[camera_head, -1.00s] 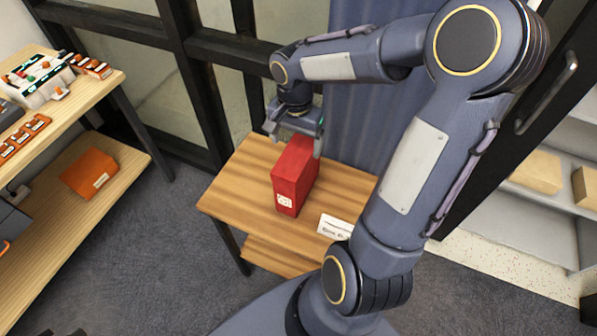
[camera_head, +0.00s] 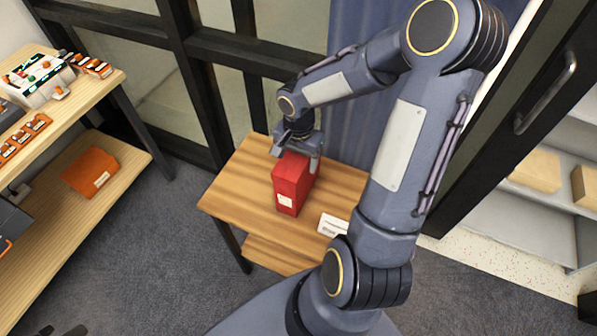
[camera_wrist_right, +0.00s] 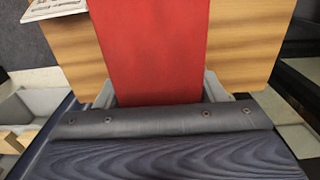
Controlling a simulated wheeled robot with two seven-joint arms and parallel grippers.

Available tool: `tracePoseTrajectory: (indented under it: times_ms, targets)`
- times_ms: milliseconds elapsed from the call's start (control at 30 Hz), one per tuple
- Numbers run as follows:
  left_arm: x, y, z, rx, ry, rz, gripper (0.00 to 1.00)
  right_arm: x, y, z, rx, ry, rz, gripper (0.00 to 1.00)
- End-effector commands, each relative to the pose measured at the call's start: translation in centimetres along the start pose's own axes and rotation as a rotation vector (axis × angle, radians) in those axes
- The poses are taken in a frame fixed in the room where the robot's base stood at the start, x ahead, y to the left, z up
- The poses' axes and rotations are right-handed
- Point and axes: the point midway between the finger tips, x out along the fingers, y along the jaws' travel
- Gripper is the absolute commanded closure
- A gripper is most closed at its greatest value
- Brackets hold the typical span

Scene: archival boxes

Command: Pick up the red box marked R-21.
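A red box (camera_head: 292,184) stands upright on a small wooden table (camera_head: 240,185) in the head view. A white label is on its near face; its marking is too small to read. My right gripper (camera_head: 296,158) is at the top of the box, with one finger on either side. In the right wrist view the red box (camera_wrist_right: 155,45) fills the space between the fingers (camera_wrist_right: 160,92). The fingers look open around it; whether they touch its sides is unclear. My left gripper is not in view.
A white card (camera_head: 333,225) lies on the table's near right part. A wooden shelf unit (camera_head: 125,185) at left holds an orange box (camera_head: 91,172) and other items. A dark-framed glass wall and a blue curtain (camera_head: 352,110) stand behind. Pale shelves are at right.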

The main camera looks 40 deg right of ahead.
Motion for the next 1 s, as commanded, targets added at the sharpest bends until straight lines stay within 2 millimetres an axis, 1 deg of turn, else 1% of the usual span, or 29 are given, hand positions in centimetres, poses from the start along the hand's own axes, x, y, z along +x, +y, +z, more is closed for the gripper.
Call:
tracePoseTrajectory:
  times_ms: [33,67,400,433,767,867,967,1000]
  targets:
    - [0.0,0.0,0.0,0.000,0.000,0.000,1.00,0.0,0.0,0.0,0.000,0.000,0.000,0.43]
    - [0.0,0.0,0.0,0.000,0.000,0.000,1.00,0.0,0.0,0.0,0.000,0.000,0.000,0.47]
    - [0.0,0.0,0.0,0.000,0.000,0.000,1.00,0.0,0.0,0.0,0.000,0.000,0.000,0.92]
    - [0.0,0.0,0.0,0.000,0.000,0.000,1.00,-0.1,0.0,0.0,0.000,0.000,0.000,0.95]
    - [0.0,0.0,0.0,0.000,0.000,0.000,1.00,-0.4,-0.1,-0.1,0.000,0.003,-0.002,0.95]
    - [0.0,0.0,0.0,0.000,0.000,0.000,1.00,-1.1,-0.1,-0.1,0.001,0.004,-0.002,0.95]
    - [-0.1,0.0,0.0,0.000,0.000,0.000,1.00,-2.5,-0.1,-0.1,0.001,0.006,-0.003,0.95]
    - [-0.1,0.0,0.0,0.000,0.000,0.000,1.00,-3.2,-0.1,-0.1,0.002,0.007,-0.005,0.95]
